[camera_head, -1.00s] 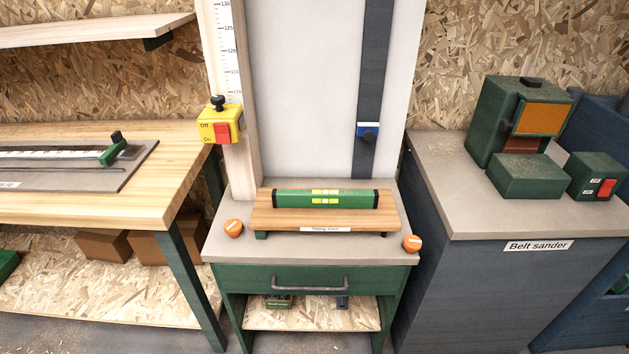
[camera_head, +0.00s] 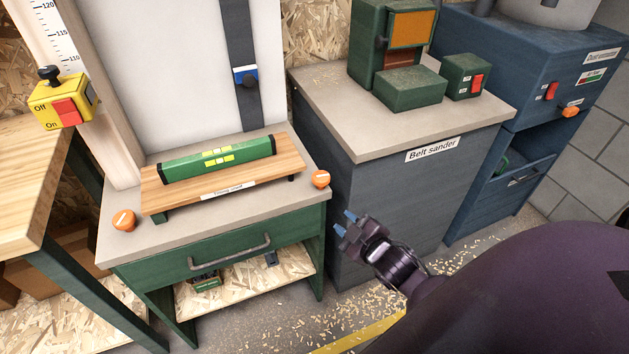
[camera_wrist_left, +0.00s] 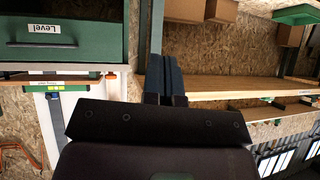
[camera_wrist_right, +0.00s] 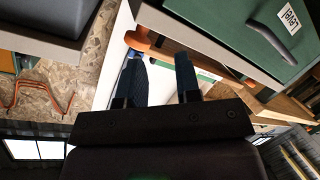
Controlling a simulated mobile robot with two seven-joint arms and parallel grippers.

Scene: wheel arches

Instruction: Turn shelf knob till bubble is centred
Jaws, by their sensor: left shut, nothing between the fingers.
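A green spirit level (camera_head: 175,166) with yellow-green vials lies on a small wooden shelf (camera_head: 285,168) on the grey-topped cabinet. The bubble's position is too small to make out. One orange knob (camera_head: 124,220) is at the cabinet top's left front corner, another orange knob (camera_head: 320,178) at its right end. My right gripper (camera_head: 347,222) is open and empty, below and right of the right knob, apart from it. Its spread fingers also show in the right wrist view (camera_wrist_right: 160,82). My left gripper (camera_wrist_left: 164,78) is shut and empty in the left wrist view, outside the head view.
A green drawer with a grey handle (camera_head: 228,254) is under the cabinet top. The belt sander cabinet (camera_head: 390,185) stands close on the right, a workbench (camera_head: 28,185) on the left. A yellow switch box (camera_head: 64,104) is on the upright at the left.

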